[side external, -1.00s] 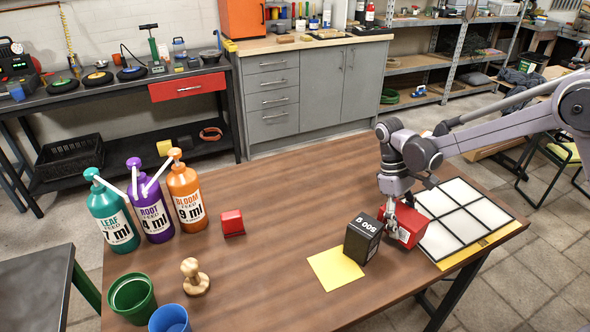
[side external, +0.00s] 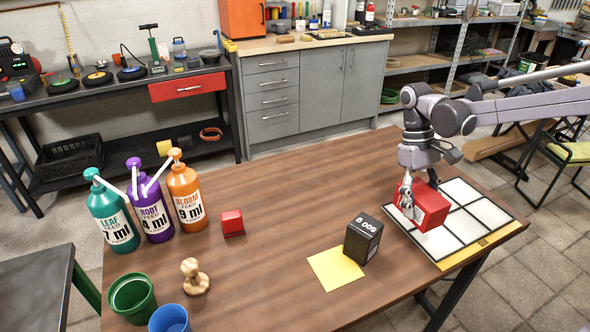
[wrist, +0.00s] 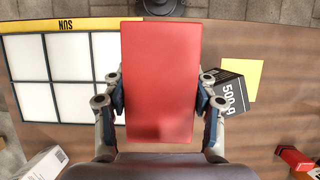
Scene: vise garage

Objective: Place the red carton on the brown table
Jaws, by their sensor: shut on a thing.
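The red carton (side external: 430,208) is held between the fingers of my gripper (side external: 405,205). In the side view it hangs over the near left part of the white light panel, and it looks raised off the surface. In the wrist view the red carton (wrist: 160,80) fills the middle, with a finger of my gripper (wrist: 160,102) pressed on each side. The brown table (side external: 290,210) lies below, with bare wood left of the panel. It also shows in the wrist view (wrist: 265,125).
The gridded white panel (side external: 465,205) lies at the table's right end. A black 500 g box (side external: 362,240) stands beside a yellow sheet (side external: 335,269). Three pump bottles (side external: 150,212), a small red block (side external: 232,223), a wooden stamp (side external: 194,278) and cups (side external: 132,298) are left. The table's middle is clear.

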